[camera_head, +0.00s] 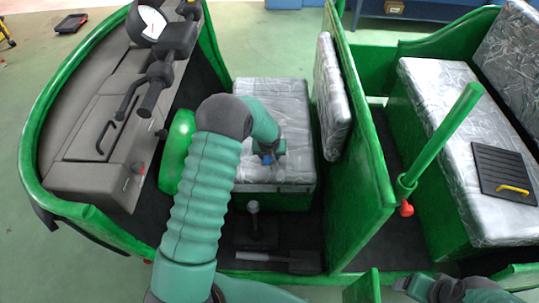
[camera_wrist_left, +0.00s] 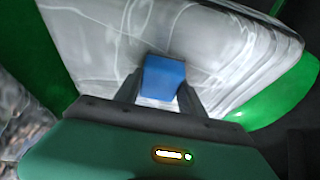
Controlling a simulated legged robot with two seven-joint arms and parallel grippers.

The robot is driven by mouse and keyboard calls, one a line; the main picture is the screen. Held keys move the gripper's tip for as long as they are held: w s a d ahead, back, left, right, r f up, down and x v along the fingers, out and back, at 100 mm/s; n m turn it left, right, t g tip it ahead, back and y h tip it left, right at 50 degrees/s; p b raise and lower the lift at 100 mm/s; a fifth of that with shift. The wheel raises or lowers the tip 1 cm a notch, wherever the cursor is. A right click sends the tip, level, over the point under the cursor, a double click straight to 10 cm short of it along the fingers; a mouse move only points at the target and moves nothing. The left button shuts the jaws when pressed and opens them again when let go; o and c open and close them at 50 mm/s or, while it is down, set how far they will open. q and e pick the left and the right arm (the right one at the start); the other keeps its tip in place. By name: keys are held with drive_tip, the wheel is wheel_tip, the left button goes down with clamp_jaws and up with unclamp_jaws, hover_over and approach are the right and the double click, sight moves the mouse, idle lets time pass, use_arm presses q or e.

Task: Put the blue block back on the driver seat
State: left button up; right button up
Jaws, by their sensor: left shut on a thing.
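The blue block (camera_wrist_left: 164,77) sits between the two dark fingers of my left gripper (camera_wrist_left: 160,92) in the left wrist view. My left gripper is shut on it. In the head view only a small bit of the blue block (camera_head: 267,159) shows below the gripper (camera_head: 268,156). Both are over the front part of the driver seat (camera_head: 272,97), which has a silvery wrapped cushion. I cannot tell whether the block touches the cushion. Part of my right arm's dark end (camera_head: 450,289) shows at the bottom right edge; its fingers are not clear.
The green rickshaw partition (camera_head: 362,150) and the wrapped backrest (camera_head: 332,95) stand right of the driver seat. Handlebars (camera_head: 160,75) are at the left. A rear bench (camera_head: 440,120) holds a black panel with a yellow handle (camera_head: 505,175). A lever (camera_head: 253,215) stands in front of the seat.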

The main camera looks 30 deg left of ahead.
use_arm(q)
drive_tip(key=o, duration=1.2)
drive_tip(key=shift+s, duration=0.15)
drive_tip(key=shift+o, duration=1.3)
drive_tip(key=shift+d, duration=0.15)
drive_tip(key=shift+r, duration=0.1)
